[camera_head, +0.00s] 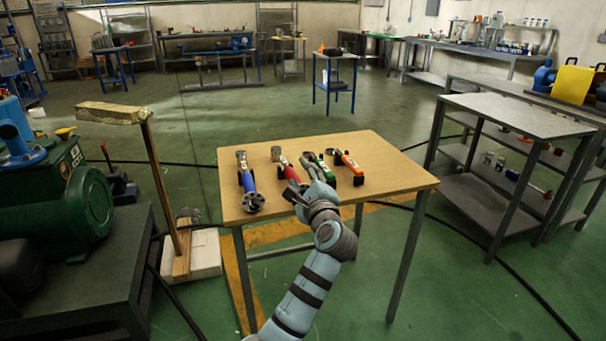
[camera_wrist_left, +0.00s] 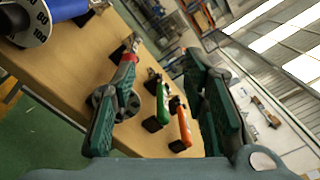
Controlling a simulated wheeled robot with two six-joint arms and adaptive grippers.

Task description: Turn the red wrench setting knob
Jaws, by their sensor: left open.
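The red wrench (camera_head: 288,170) lies on the wooden table between a blue wrench (camera_head: 247,183) and a green wrench (camera_head: 318,166). In the wrist view the red wrench (camera_wrist_left: 126,74) lies beyond my left finger, which covers part of it. A dark round part at its near end, seemingly its setting knob (camera_wrist_left: 131,104), shows beside that finger. My left gripper (camera_head: 303,181) is open over the near end of the red wrench and hides the knob in the head view. I cannot tell whether a finger touches it. My right gripper is out of view.
An orange wrench (camera_head: 348,161) lies to the right of the green one. A metal shelf table (camera_head: 515,115) stands further right.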

